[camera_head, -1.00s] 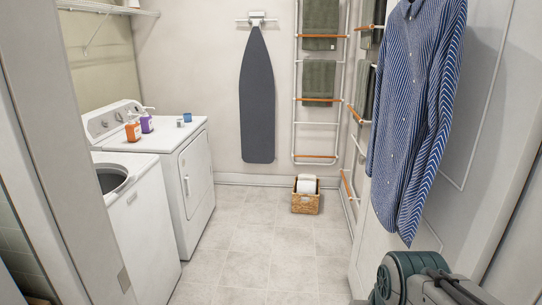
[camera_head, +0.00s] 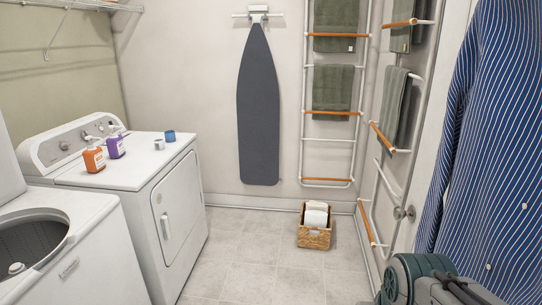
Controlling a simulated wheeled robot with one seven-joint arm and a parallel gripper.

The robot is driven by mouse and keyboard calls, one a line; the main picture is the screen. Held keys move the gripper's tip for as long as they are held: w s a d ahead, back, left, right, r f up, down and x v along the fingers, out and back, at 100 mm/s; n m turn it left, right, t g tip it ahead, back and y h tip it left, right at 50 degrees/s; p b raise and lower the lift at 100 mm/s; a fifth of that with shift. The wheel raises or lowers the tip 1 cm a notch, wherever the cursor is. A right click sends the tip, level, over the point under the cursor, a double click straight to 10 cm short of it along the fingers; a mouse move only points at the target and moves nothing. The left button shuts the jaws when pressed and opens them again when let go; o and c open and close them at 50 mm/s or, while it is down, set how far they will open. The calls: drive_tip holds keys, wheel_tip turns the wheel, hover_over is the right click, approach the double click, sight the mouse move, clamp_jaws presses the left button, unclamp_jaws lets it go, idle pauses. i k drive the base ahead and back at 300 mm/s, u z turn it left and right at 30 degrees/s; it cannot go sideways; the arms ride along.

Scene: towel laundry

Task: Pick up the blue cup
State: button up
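The blue cup (camera_head: 170,136) is small and stands upright on top of the white dryer (camera_head: 120,176), near its back right corner. A small pale cup or jar (camera_head: 159,144) stands just to its left and nearer to me. Part of my arm shows at the bottom right, dark green and grey. My gripper's fingers do not show, and the arm is far from the cup, across open floor.
An orange bottle (camera_head: 94,158) and a purple bottle (camera_head: 115,146) stand on the dryer. An open washer (camera_head: 90,240) is at the near left. A basket (camera_head: 315,236) sits by the back wall. A striped shirt (camera_head: 480,150) hangs close on the right. The middle floor (camera_head: 255,262) is clear.

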sight(171, 134)
drive_tip(key=u, duration=0.1)
drive_tip(key=i, duration=1.55)
drive_tip(key=u, duration=0.4)
drive_tip(key=i, duration=1.6)
drive_tip(key=u, duration=0.55)
drive_tip(key=i, duration=1.55)
drive_tip(key=u, duration=0.25)
